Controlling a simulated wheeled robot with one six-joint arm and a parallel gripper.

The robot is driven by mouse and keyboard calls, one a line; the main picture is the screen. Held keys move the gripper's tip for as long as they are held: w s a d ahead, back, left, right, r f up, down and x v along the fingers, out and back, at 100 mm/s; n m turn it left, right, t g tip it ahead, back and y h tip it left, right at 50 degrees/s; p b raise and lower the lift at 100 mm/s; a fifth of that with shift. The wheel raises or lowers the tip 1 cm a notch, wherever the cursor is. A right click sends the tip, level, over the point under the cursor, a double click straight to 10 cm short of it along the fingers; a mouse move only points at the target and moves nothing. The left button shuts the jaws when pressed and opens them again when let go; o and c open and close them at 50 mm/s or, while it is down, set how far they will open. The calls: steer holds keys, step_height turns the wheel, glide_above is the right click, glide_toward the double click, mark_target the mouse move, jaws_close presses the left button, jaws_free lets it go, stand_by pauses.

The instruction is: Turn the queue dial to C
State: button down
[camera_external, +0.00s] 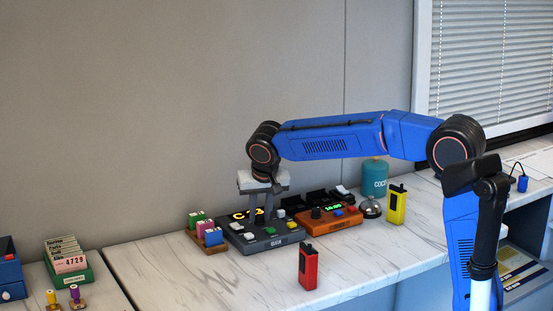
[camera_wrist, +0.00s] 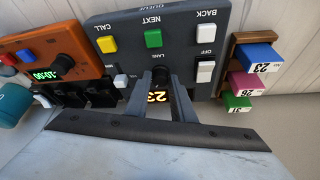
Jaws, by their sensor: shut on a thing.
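The dark grey queue box (camera_external: 262,245) stands on the marble counter. In the wrist view the queue box (camera_wrist: 187,45) appears upside down, with yellow CALL, green NEXT and white BACK buttons and a white OFF rocker. My gripper (camera_external: 260,212) reaches down over the box. In the wrist view my gripper (camera_wrist: 161,79) is shut on the dark queue dial (camera_wrist: 161,73), beside small LANE lettering. The fingers cover most of the dial, and its pointer cannot be read. The lit display (camera_wrist: 157,97) shows 23 in orange, partly hidden by the fingers. A C shows at the display's left in the external view.
An orange timer box (camera_external: 332,220) stands right of the queue box, and a rack of coloured number blocks (camera_external: 207,232) stands left. A red radio (camera_external: 308,267) stands in front, a yellow radio (camera_external: 396,204) and bell (camera_external: 370,208) at right.

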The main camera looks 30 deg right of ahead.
stand_by(0.4)
steer(key=c, duration=1.5)
jaws_free()
steer(key=shift+c, duration=0.2)
steer(key=shift+r, duration=0.1)
steer(key=v, duration=1.7)
steer(key=shift+s, duration=0.15)
steer(key=shift+a, duration=0.1)
